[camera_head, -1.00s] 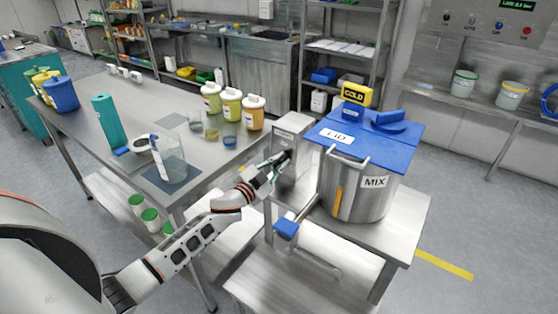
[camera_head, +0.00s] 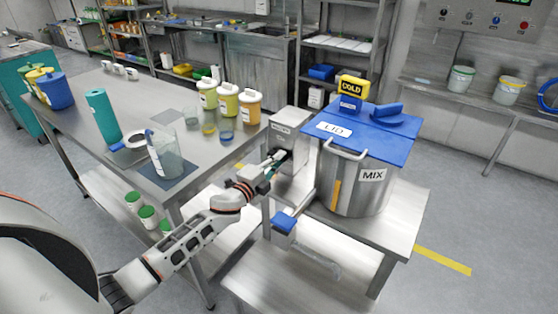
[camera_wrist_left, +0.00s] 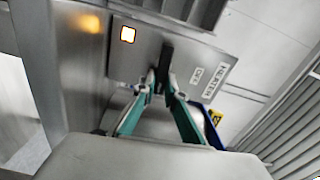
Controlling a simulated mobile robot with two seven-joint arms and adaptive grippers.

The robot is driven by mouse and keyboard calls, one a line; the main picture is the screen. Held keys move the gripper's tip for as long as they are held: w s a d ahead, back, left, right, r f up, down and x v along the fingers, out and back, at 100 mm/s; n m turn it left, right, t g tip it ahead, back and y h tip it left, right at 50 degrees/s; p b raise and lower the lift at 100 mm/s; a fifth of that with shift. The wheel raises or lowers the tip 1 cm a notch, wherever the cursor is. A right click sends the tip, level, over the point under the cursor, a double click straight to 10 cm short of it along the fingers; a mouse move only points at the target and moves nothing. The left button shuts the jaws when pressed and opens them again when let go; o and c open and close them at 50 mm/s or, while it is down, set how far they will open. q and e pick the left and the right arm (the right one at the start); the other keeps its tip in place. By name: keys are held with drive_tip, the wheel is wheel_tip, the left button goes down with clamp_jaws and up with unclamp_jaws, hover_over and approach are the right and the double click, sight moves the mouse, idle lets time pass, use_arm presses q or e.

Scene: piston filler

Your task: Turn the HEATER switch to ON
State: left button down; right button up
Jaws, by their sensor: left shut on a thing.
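The heater switch box is a grey metal box (camera_head: 289,126) beside the mixing pot in the head view. My left gripper (camera_head: 279,157) reaches its front face. In the left wrist view, the teal fingers of my left gripper (camera_wrist_left: 163,83) are closed on the dark switch lever (camera_wrist_left: 166,58). The labels OFF (camera_wrist_left: 196,75) and HEATER (camera_wrist_left: 213,80) are to the right of the lever. A square lamp (camera_wrist_left: 128,35) glows with an orange rim to its left. No ON label is readable. My right gripper is not in view.
The steel MIX pot (camera_head: 352,190) with a blue lid (camera_head: 375,126) stands close right of the box. A blue-ended handle (camera_head: 284,223) sticks out below. The bench (camera_head: 130,92) with bottles and a glass beaker (camera_head: 166,158) is left of my arm.

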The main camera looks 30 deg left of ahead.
use_arm(q)
drive_tip(key=shift+f+m, duration=0.15)
drive_tip(key=shift+m, duration=0.45)
drive_tip(key=c, duration=2.1)
unclamp_jaws()
drive_tip(key=s, duration=0.4)
drive_tip(key=s+a, duration=0.1)
drive_tip(key=s, duration=0.7)
drive_tip(key=shift+a, duration=0.35)
